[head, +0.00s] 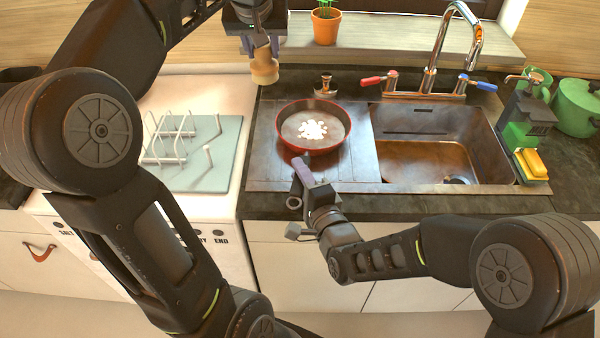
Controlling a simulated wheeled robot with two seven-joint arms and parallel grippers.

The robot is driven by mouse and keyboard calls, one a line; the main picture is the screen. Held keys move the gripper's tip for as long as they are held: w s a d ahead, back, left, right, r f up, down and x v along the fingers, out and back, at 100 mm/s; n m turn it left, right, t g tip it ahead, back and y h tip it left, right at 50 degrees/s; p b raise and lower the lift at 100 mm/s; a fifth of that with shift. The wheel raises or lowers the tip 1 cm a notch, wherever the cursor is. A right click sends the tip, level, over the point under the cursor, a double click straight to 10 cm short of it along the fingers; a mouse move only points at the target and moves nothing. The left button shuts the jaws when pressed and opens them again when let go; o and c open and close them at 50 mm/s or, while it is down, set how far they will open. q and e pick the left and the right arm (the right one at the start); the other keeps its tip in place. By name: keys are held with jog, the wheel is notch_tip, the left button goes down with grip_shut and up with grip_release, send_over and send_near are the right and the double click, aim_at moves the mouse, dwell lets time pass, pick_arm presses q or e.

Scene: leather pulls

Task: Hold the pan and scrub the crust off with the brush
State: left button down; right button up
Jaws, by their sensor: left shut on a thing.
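A round red-rimmed pan (292,143) sits on the metal drainboard left of the sink basin. My right gripper (306,188) is at the handle, over the counter's front edge. Its fingers overlap the handle, and I cannot tell if they are closed on it.
The sink basin (425,160) lies right of the pan, with a tall faucet (433,60) and red and blue taps behind. A dark caddy with a yellow sponge (531,163) and a green pot (577,105) stand far right. A white wire rack (180,145) is left; a potted plant (325,27) is behind.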

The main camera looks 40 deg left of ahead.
grip_shut()
dwell(0.9)
dwell(0.4)
dwell(1.1)
pick_arm(q)
jog(key=w+d+f, duration=0.6)
jog(key=w+f, duration=0.3)
jog(key=w, duration=0.1)
jog(key=shift+d, duration=0.15)
jog(key=shift+f, duration=0.1)
dwell(0.4)
